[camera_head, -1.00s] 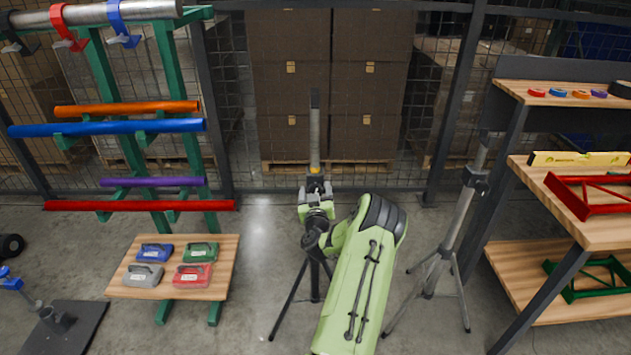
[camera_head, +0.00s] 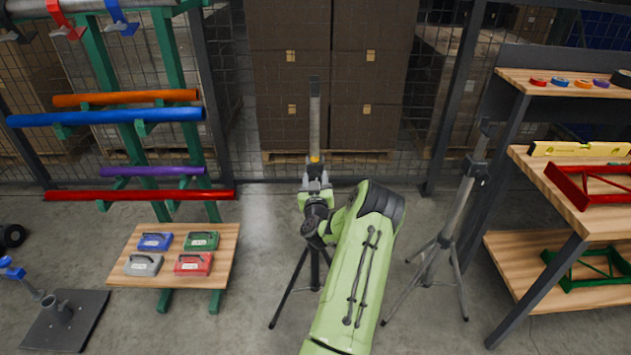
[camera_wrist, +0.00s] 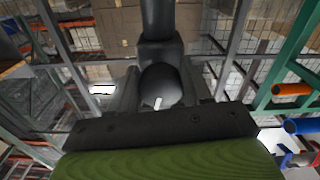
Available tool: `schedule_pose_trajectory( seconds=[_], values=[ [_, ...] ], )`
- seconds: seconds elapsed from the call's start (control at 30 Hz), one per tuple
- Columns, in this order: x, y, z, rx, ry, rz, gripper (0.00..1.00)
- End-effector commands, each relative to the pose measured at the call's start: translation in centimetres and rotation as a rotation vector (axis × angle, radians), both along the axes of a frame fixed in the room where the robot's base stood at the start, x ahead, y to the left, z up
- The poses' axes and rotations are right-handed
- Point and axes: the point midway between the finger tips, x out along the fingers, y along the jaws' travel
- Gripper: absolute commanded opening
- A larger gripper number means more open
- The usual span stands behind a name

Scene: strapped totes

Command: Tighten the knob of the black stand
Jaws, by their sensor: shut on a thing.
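The black stand (camera_head: 291,287) is a tripod with dark splayed legs, upright in the middle of the head view. A grey pole (camera_head: 314,115) rises above it. My gripper (camera_head: 315,183) is at the upper part of the stand, just below the pole, and my wrist partly hides that part. In the wrist view, a dark rounded knob (camera_wrist: 161,88) with a small white mark sits in front of my gripper's dark palm. The gripper is shut on the knob. The exact finger contact is hard to make out in the dark.
A grey tripod stand (camera_head: 432,252) is close on the right, before a wooden workbench (camera_head: 550,180). On the left are a green rack (camera_head: 172,90) with coloured tubes and a low table (camera_head: 222,258) with several cases. Stacked boxes (camera_head: 330,60) are behind a mesh fence.

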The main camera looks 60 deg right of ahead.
Motion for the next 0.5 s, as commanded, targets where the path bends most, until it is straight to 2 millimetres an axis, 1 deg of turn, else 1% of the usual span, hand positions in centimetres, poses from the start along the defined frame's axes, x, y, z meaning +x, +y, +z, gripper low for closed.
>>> schedule_pose_trajectory(
  seconds=[0.27, 0.5],
  values=[
    [0.1, 0.06, 0.02, 0.08, -0.158, 0.001, 0.18],
    [0.13, 0.07, 0.03, 0.182, -0.358, 0.0, 0.18]
  ],
)
